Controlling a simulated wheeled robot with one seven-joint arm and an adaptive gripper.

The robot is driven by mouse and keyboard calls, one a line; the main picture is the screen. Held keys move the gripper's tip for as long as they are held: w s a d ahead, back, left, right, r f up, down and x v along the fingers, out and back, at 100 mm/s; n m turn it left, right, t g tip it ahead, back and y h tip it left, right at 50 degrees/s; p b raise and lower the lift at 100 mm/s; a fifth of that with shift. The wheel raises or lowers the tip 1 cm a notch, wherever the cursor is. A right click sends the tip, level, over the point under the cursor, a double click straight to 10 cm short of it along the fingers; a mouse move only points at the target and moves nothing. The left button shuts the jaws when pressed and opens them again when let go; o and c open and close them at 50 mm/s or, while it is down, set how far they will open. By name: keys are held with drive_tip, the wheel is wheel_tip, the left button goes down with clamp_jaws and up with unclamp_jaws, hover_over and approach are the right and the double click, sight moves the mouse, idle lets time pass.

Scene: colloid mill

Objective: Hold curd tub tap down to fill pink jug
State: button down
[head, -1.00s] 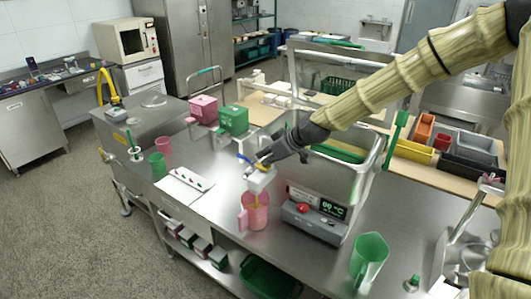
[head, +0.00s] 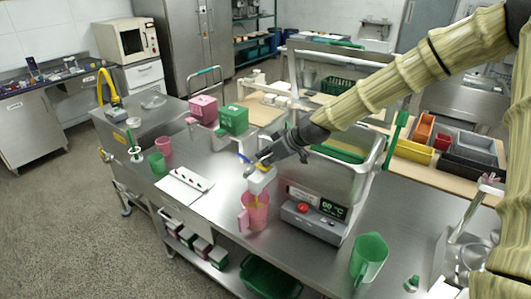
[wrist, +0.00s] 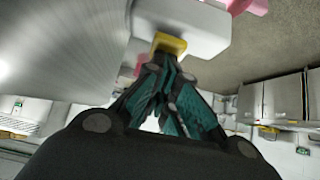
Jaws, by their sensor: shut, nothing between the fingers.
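The steel curd tub (head: 352,177) stands on the bench with a control box and lit display on its front. Its white tap block (head: 262,178) juts out at the left, and shows at the top of the wrist view (wrist: 195,28). A yellow tap piece (wrist: 168,43) sits at the block's edge, at my fingertips. My gripper (head: 262,164) is shut and empty, its tips touching or just beside that piece. The pink jug (head: 257,215) stands upright under the tap, with a thin yellowish stream between them. Its fill level is unclear.
A green jug (head: 369,256) stands at the bench's front right. A white tray (head: 184,187) lies left of the pink jug, with pink (head: 163,145) and green cups beyond. Pink and green boxes (head: 233,119) stand behind the tap. Bare steel lies around the jug.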

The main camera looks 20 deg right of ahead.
drive_tip(key=shift+s+d+f, duration=0.1)
drive_tip(key=shift+s+f, duration=0.3)
drive_tip(key=shift+f, duration=0.3)
drive_tip(key=r+p, duration=0.1)
drive_tip(key=r, duration=0.2)
drive_tip(key=r+p, duration=0.1)
drive_tip(key=r, duration=0.1)
drive_tip(key=shift+w+p, duration=0.3)
drive_tip(key=shift+p, duration=0.05)
drive_tip(key=shift+s+d+r+b, duration=0.15)
drive_tip(key=shift+s+d+b, duration=0.05)
drive_tip(key=shift+b, duration=0.1)
drive_tip(key=b+v, duration=0.2)
drive_tip(key=v, duration=0.7)
drive_tip(key=shift+r, duration=0.35)
